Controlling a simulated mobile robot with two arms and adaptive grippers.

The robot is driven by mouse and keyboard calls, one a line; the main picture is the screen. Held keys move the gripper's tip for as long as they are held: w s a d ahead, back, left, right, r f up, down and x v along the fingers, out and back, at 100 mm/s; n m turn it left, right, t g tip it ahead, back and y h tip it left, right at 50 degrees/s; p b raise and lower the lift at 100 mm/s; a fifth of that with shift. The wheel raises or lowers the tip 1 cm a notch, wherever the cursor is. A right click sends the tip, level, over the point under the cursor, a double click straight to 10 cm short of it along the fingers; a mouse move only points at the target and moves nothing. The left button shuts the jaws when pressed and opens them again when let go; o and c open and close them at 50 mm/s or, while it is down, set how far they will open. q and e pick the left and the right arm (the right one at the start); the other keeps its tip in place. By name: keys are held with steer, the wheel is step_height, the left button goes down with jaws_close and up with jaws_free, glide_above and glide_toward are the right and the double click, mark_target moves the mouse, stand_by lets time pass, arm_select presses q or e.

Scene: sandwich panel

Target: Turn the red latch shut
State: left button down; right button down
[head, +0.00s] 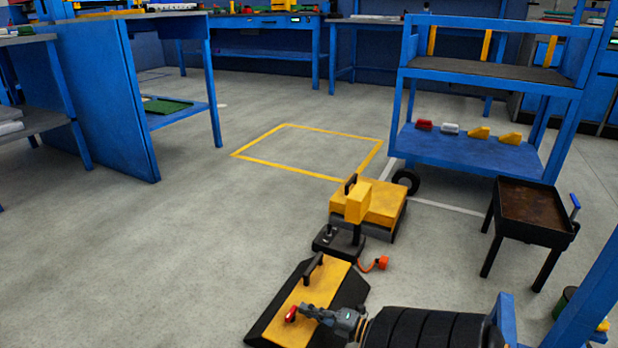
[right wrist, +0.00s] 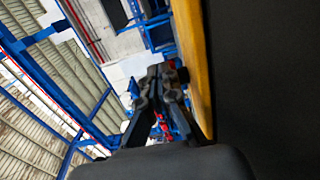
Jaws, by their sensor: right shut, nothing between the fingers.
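The sandwich panel (head: 318,290) lies low in front of me in the head view, with a yellow top, black sloping sides and a black handle (head: 313,267). The red latch (head: 291,314) is on its near left part. My right gripper (head: 307,310) comes in from the right, low over the panel, with its shut, empty fingertips right beside the latch. I cannot tell whether they touch it. In the right wrist view, the fingers (right wrist: 163,78) are together beside the panel's yellow face (right wrist: 192,50), with a small red patch near their tips. My left gripper is out of view.
A yellow and black machine (head: 380,205) stands just behind the panel, with an orange plug (head: 382,262) on a cord. A blue cart (head: 480,148) and a dark tray table (head: 535,210) stand to the right. The floor at left is clear.

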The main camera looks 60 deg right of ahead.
step_height(320, 180, up, 10)
steer(key=shift+f, duration=0.15)
stand_by(0.3)
stand_by(0.4)
